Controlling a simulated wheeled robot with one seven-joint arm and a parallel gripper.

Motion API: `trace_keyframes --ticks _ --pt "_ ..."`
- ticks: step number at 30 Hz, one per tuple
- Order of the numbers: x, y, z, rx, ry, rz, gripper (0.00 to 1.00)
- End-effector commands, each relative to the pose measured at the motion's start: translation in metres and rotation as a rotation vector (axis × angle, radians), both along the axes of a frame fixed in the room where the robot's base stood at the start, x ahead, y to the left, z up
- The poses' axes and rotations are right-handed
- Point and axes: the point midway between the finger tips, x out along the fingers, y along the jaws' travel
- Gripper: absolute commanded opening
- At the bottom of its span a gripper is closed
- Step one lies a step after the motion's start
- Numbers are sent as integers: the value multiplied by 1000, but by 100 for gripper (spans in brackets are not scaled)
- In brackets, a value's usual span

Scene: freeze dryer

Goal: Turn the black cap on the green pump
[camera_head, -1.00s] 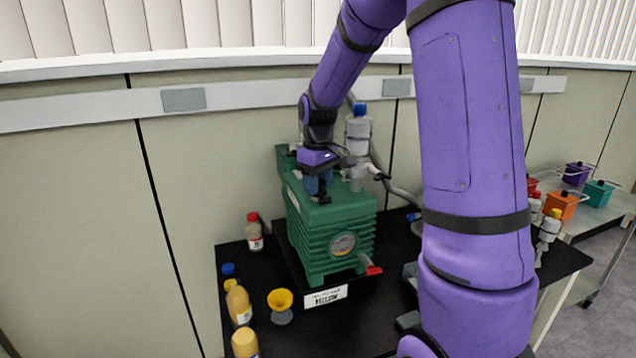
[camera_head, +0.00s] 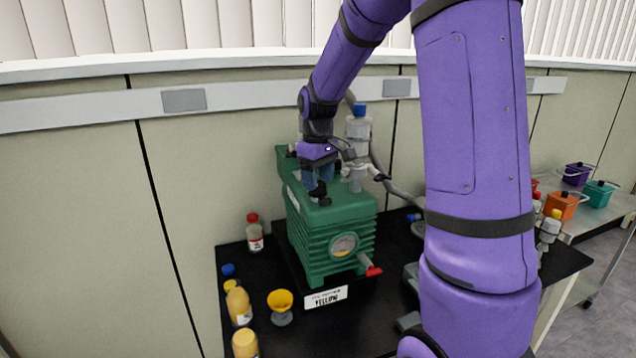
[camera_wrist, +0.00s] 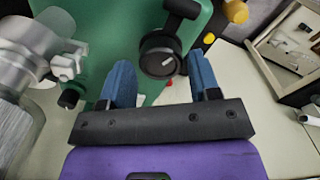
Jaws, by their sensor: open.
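The green pump (camera_head: 330,235) stands on the black bench top, with a round gauge on its front. Its black cap (camera_head: 319,190) is on the top face, just below my gripper (camera_head: 318,176). In the wrist view, the round black cap (camera_wrist: 160,55) has a small white mark and shows between the blue fingertips of my gripper (camera_wrist: 161,65). The fingers are open, with a visible gap on both sides of the cap. The pump's green top (camera_wrist: 105,25) fills the upper middle of that view.
A grey metal fitting with a blue-topped bottle (camera_head: 359,135) stands right behind the gripper, close to it; the fitting fills the left of the wrist view (camera_wrist: 30,70).

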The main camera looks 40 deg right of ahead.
Motion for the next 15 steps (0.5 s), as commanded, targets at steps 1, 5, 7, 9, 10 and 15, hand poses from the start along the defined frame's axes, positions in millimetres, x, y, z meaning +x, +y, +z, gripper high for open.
trace_keyframes --ticks 1,5,7,9,10,15 --pt "1 0 9 -1 -4 0 57" --pt "1 0 34 -2 -5 0 57" --pt "0 0 47 -1 -3 0 57" --pt "0 0 60 -1 -4 0 57" --pt "0 0 65 -1 -4 0 57" --pt "0 0 84 0 -2 0 57"
